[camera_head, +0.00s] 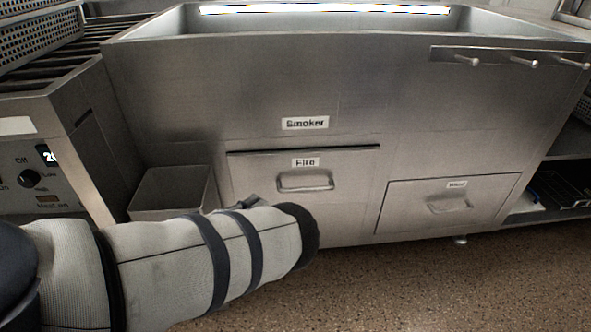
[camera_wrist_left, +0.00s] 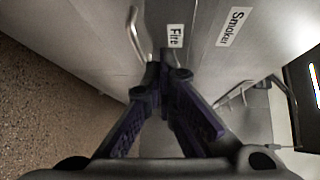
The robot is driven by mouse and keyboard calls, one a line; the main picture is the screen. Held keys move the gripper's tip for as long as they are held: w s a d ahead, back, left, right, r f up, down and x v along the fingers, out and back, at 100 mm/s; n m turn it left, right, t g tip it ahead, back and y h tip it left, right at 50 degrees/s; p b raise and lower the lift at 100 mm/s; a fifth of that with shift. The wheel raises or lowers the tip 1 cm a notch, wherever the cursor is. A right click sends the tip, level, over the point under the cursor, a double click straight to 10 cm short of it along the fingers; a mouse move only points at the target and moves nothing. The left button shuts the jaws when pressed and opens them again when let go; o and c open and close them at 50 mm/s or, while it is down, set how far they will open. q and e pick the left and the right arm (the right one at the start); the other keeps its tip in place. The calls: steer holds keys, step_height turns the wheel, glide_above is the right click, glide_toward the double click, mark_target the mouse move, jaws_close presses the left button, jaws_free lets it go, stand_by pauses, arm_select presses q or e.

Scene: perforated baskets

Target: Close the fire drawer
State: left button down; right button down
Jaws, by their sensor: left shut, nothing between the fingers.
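The fire drawer (camera_head: 350,170) is in the front of the steel smoker (camera_head: 250,95), below the "Smoker" label. It has a "Fire" label and a bar handle (camera_head: 305,182). A dark line runs along its top edge; I cannot tell how far it stands out. My left arm covers its lower left part in the head view. In the left wrist view, my left gripper (camera_wrist_left: 161,72) is shut and empty, its fingertips together in front of the drawer face, beside the handle (camera_wrist_left: 137,36) and below the "Fire" label (camera_wrist_left: 175,36). Contact is unclear. My right gripper is not in view.
A second drawer (camera_head: 408,205) with a handle sits lower right, looking flush. An open metal bin (camera_head: 170,190) hangs left of the fire drawer. A control panel with a knob (camera_head: 29,178) is at far left. The speckled floor (camera_head: 430,285) in front is clear.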

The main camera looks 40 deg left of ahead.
arm_select(q)
step_height(320, 180, up, 3)
steer(key=w+d+t+h, duration=0.1)
steer(key=w+d, duration=0.1)
steer(key=b, duration=0.2)
glide_toward(293, 155)
steer(key=w+d, duration=0.3)
steer(key=d, duration=0.1)
steer(key=shift+m, duration=0.4)
steer(key=shift+w+a+f+b, duration=0.15)
steer(key=shift+w+a+b, duration=0.2)
steer(key=shift+w+a, duration=0.45)
steer(key=shift+w+a+f+b, duration=0.15)
steer(key=shift+w+a+b, duration=0.2)
steer(key=shift+w+a, duration=0.45)
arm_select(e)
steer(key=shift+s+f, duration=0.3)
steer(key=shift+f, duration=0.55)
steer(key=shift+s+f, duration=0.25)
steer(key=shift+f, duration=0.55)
arm_select(q)
steer(key=shift+w+d, duration=0.2)
steer(key=shift+w+a+b, duration=0.65)
steer(key=shift+w+a, duration=0.15)
steer(key=shift+a, duration=0.2)
steer(key=shift+r, duration=0.1)
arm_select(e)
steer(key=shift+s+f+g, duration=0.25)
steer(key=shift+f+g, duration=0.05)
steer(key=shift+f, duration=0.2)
